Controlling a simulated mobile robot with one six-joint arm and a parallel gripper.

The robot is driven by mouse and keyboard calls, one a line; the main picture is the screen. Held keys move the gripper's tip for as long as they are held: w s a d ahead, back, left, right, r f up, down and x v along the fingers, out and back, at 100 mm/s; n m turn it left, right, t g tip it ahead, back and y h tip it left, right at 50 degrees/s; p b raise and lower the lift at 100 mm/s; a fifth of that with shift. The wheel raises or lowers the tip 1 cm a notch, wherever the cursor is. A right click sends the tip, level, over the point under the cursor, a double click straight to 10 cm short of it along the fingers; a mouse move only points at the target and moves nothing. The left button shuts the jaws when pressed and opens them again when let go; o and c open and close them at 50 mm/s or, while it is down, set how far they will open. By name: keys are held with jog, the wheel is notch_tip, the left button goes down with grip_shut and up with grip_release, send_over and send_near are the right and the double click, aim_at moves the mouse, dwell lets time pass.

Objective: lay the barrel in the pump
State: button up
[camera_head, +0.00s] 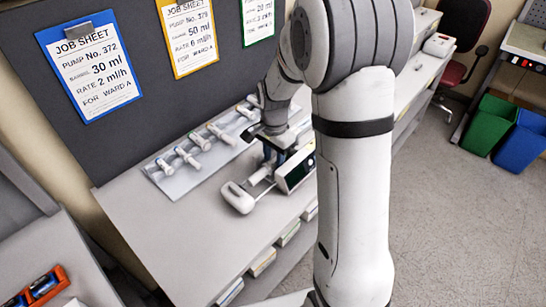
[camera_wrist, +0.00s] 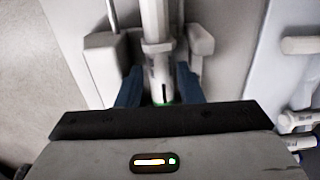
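The pump (camera_head: 238,197) stands on the bench, with its dark-screened box (camera_head: 298,168) on its right side. In the wrist view its pale body (camera_wrist: 100,65) shows on both sides of a white barrel (camera_wrist: 158,62). The barrel lies lengthwise in the middle of the pump. My gripper (camera_wrist: 158,82) is over it, with one blue finger on each side. Narrow gaps seem to show between the fingers and the barrel, so the gripper looks open. In the head view my gripper (camera_head: 268,152) is at the pump's far end, partly hidden by my arm.
A pale tray (camera_head: 168,186) with several white barrels lies left of the pump, near the dark board. Job sheets hang on the board; the left one (camera_head: 88,62) reads pump 372, barrel 30 ml. The bench front-left is clear. An orange holder (camera_head: 45,287) stands at lower left.

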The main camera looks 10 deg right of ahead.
jog(key=shift+r+p, duration=0.8)
jog(key=shift+r, duration=0.55)
jog(key=shift+o, duration=0.4)
jog(key=o, duration=0.5)
jog(key=shift+r, duration=0.1)
notch_tip(320, 180, up, 7)
jog(key=p, duration=0.4)
jog(key=shift+p, duration=0.3)
dwell(0.5)
